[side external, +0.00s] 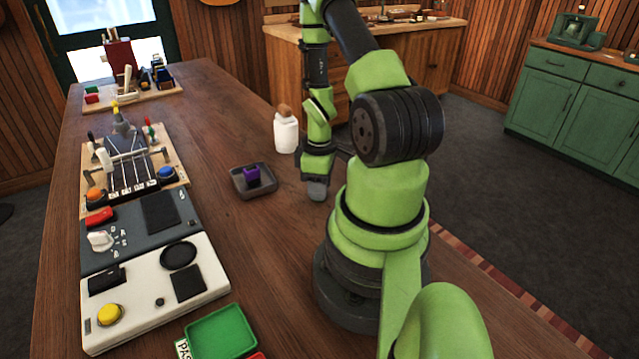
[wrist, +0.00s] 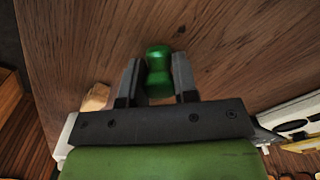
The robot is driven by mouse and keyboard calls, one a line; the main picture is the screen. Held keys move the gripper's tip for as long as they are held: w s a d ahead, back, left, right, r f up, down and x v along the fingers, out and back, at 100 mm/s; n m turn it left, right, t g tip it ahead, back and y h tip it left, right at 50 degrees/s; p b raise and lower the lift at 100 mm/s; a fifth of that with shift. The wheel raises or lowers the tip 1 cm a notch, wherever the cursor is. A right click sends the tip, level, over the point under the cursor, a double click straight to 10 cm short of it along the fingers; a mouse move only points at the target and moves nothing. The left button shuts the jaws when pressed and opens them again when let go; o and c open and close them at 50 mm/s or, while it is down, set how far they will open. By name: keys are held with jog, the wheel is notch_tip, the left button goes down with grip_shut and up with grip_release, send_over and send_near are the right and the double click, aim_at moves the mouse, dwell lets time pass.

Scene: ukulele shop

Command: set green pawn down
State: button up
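The green pawn (wrist: 158,72) is between the two dark fingers of my gripper (wrist: 158,82) in the wrist view. The fingers are close against its sides, one left and one right. In the side view my gripper (side external: 318,188) points down low over the wooden table, near its right edge. The pawn cannot be made out there. I cannot tell whether its base touches the table.
A white bottle with a cork (side external: 286,132) stands close by, left of my gripper. A small dark tray (side external: 240,190) holds a purple piece (side external: 252,175). Switch panels (side external: 155,285) line the table's left side. A green tray (side external: 222,333) is in front. Bare wood (side external: 225,125) lies between.

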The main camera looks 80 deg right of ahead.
jog(key=o, duration=0.4)
jog(key=shift+c, duration=0.2)
jog(key=shift+r, duration=0.1)
notch_tip(320, 180, up, 7)
jog(key=shift+r, duration=0.15)
jog(key=shift+w+r, duration=0.15)
jog(key=shift+r, duration=0.15)
jog(key=w+a+r+m+t+h, duration=0.1)
jog(key=w+a+r+t, duration=0.1)
jog(key=w+a+r, duration=0.4)
jog(key=w+a+r+m+t, duration=0.1)
jog(key=a+r, duration=0.2)
jog(key=r, duration=0.5)
jog(key=s+a+r+m+t+y, duration=0.1)
jog(key=s+a+r+t, duration=0.1)
jog(key=a+r, duration=0.2)
jog(key=s+a+r+m+t+y, duration=0.1)
jog(key=s+a+r+t, duration=0.1)
jog(key=a, duration=0.7)
notch_tip(320, 180, up, 2)
jog(key=shift+s+r+y, duration=0.1)
jog(key=shift+s+y, duration=0.3)
jog(key=shift+s, duration=0.1)
